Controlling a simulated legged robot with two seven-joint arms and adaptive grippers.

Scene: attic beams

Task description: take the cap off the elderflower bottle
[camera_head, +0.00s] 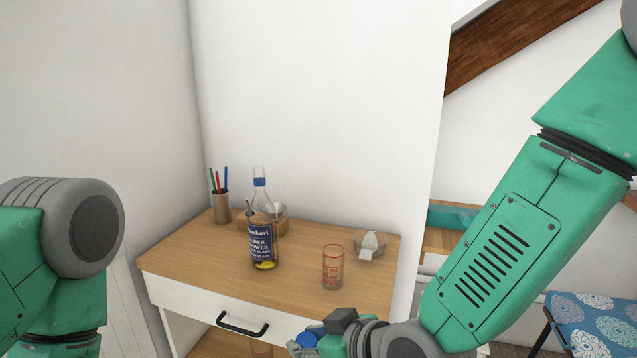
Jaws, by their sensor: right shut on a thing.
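The elderflower bottle (262,244) stands upright on the wooden top of the cabinet. It is clear glass with a dark blue label, a little yellow liquid low down and a blue band on the neck. Its mouth looks bare, with clear glass at the top. My right gripper (306,344) is at the bottom edge of the view, in front of the cabinet and well apart from the bottle. It is shut on a small round blue thing, which looks like the cap (305,340). Much of this gripper is cut off by the frame. My left gripper is out of view.
A pen cup (222,207) and a wooden box (277,229) are behind the bottle. The cabinet's drawer (200,302) has a black handle.

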